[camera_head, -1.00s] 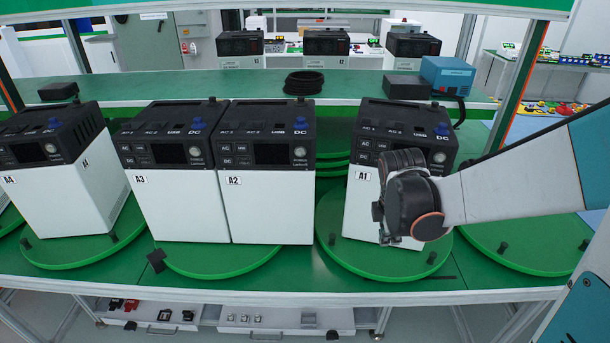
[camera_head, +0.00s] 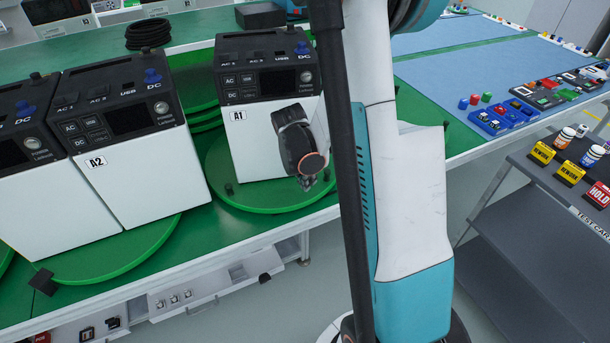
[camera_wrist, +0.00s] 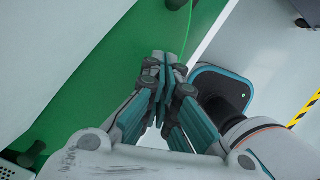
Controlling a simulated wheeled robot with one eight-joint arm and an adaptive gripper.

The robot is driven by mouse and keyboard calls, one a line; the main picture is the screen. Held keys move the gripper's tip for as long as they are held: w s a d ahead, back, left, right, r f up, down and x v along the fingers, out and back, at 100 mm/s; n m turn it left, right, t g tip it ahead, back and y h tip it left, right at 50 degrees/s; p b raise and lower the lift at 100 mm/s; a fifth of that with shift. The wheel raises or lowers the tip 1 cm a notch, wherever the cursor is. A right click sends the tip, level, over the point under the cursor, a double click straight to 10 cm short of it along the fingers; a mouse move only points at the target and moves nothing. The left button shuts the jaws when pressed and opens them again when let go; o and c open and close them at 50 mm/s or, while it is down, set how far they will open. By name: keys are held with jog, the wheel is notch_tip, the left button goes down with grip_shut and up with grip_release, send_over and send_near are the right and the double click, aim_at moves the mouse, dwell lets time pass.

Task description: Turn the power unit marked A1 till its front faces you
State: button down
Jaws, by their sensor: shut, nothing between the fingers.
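The power unit A1 (camera_head: 255,150) is a white box with a black top and a black control panel. It stands upright on a round green turntable (camera_head: 262,203). Its labelled panel side faces roughly toward my head camera. My gripper (camera_head: 308,184) is in front of its lower right part and hides some of it; I cannot tell whether they touch. In the wrist view my gripper's fingers (camera_wrist: 159,62) are together with nothing between them, over the green table's edge (camera_wrist: 90,110).
Unit A2 (camera_head: 140,180) stands left of A1 on another turntable, beside a further unit. A black cable coil (camera_head: 148,34) lies behind. My arm blocks the view right of A1. A grey test cart (camera_head: 530,215) with signs and bottles stands at the right.

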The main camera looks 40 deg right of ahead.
aim_at(317, 187)
jog(key=d, duration=0.1)
jog(key=d+f+b, duration=0.1)
jog(key=d, duration=0.1)
jog(key=shift+w+d+f, duration=0.1)
jog(key=shift+w+f, duration=0.05)
jog(key=shift+f, duration=0.05)
jog(key=shift+d+r, duration=0.1)
jog(key=shift+d, duration=0.45)
jog(key=shift+w, duration=0.1)
